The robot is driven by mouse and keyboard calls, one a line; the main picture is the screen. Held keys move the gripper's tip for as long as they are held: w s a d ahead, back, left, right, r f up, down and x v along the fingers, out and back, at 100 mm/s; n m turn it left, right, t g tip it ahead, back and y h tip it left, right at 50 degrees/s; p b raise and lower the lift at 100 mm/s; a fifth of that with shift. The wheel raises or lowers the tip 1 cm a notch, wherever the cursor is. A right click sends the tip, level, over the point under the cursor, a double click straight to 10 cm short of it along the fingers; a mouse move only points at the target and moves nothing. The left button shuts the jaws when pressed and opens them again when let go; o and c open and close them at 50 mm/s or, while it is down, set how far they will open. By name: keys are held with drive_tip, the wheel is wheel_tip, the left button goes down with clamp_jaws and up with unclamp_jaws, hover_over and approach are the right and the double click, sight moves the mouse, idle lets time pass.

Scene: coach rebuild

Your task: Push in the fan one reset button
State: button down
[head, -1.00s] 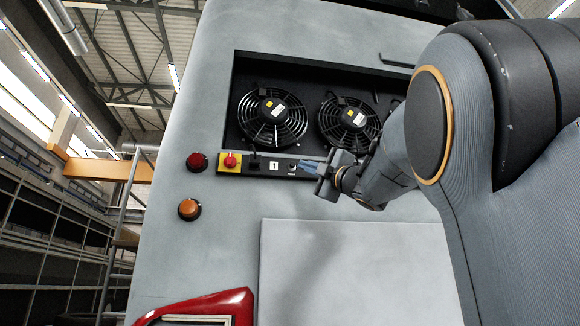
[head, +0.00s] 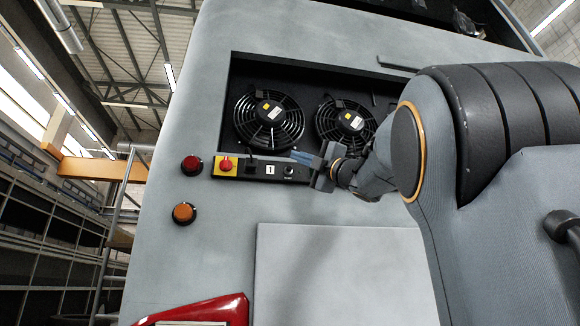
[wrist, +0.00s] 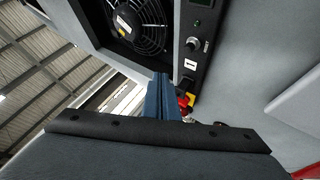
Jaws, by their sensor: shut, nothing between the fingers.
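A strip panel (head: 215,171) runs under the fans. On it, beside the label "1" (head: 270,169), sits a small round button (head: 289,171), probably the fan one reset button. A round grey button (wrist: 193,44) beside the same label also shows in the wrist view. My gripper (head: 293,155) has its blue fingers shut and empty. In the head view the fingertips lie just above the button. In the wrist view the fingertips (wrist: 160,76) lie left of the strip, over the fan side, apart from the button. The distance to the panel surface is unclear.
A red knob on a yellow plate (head: 225,165) and a black switch (head: 250,163) sit left of the label. Two fans (head: 269,120) (head: 345,120) are recessed above. Red (head: 192,165) and orange (head: 185,212) lamps protrude at left. A flat cover panel (head: 340,270) lies below.

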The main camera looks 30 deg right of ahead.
drive_tip(key=shift+w+d+p, duration=0.25)
drive_tip(key=shift+w, duration=0.6)
drive_tip(key=shift+w+d+p, duration=0.2)
drive_tip(key=shift+w+p, duration=0.05)
drive_tip(key=shift+w, duration=0.65)
drive_tip(key=shift+w+d+p, duration=0.25)
drive_tip(key=shift+w, duration=0.6)
drive_tip(key=shift+w, duration=0.1)
drive_tip(key=shift+w+d, duration=0.15)
drive_tip(key=shift+w, duration=0.15)
drive_tip(key=shift+w+d, duration=0.15)
drive_tip(key=shift+w, duration=0.35)
idle(0.8)
drive_tip(key=shift+s, duration=0.1)
drive_tip(key=shift+s+a+b, duration=0.3)
drive_tip(key=shift+s+b, duration=0.05)
drive_tip(key=shift+s, duration=0.45)
drive_tip(key=shift+s, duration=0.15)
drive_tip(key=shift+s+a+b, duration=0.2)
drive_tip(key=shift+s+b, duration=0.15)
drive_tip(key=shift+s, duration=0.4)
drive_tip(key=shift+s+a+b, duration=0.25)
drive_tip(key=shift+s+b, duration=0.1)
drive_tip(key=shift+s, duration=0.4)
drive_tip(key=shift+s+a+b, duration=0.2)
drive_tip(key=shift+s+b, duration=0.15)
drive_tip(key=shift+s, duration=0.4)
